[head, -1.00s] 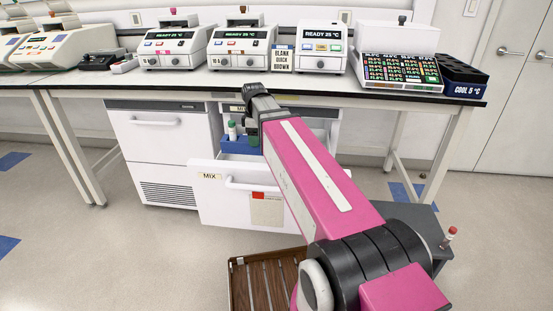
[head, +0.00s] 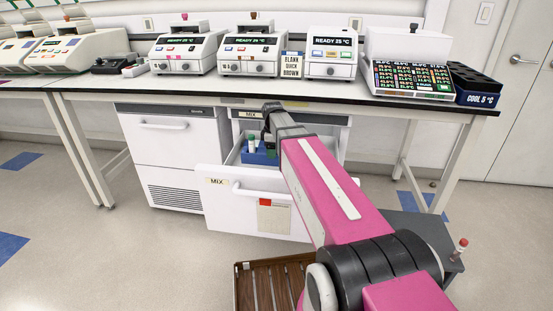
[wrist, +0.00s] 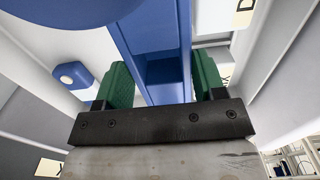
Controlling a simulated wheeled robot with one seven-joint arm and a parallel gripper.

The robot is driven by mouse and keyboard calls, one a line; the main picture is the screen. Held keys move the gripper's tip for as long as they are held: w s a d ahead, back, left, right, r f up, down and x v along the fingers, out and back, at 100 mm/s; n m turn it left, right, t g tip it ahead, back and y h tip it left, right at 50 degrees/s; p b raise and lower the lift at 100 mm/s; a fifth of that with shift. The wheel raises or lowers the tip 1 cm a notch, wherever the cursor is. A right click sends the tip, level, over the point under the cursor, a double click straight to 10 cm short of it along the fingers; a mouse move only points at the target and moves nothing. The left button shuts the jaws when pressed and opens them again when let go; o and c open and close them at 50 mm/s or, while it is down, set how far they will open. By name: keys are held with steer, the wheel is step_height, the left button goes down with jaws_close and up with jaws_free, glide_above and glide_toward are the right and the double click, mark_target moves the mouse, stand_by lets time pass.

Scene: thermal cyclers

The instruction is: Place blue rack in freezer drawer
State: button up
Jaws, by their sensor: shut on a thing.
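The blue rack (head: 262,156) shows in the head view at the open freezer drawer (head: 225,205), behind its white front and between its sides. A green-and-white tube stands in the rack. I cannot tell whether the rack touches the drawer floor. My gripper (wrist: 162,80) is shut on the rack. In the wrist view its green fingers lie on either side of a blue part of the rack (wrist: 165,72), with white drawer walls around. In the head view my arm hides the fingers and part of the rack.
The drawer is pulled out under the bench (head: 100,88), beside a closed white unit (head: 160,150). Several thermal cyclers, one being the middle one (head: 250,55), stand on the bench. A brown slatted tray (head: 262,285) is in front below. A red-capped tube (head: 459,247) stands at right.

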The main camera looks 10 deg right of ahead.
steer(key=shift+w+d+f, duration=0.35)
steer(key=shift+w+f, duration=0.2)
steer(key=shift+f, duration=0.5)
steer(key=shift+w+d+f, duration=0.3)
steer(key=shift+w+f, duration=0.2)
steer(key=shift+f, duration=0.55)
steer(key=shift+w+d+f, duration=0.35)
steer(key=shift+w+f, duration=0.2)
steer(key=shift+f, duration=0.5)
steer(key=shift+f, duration=0.1)
steer(key=o, duration=1.5)
steer(key=shift+o, duration=0.2)
step_height(320, 180, up, 12)
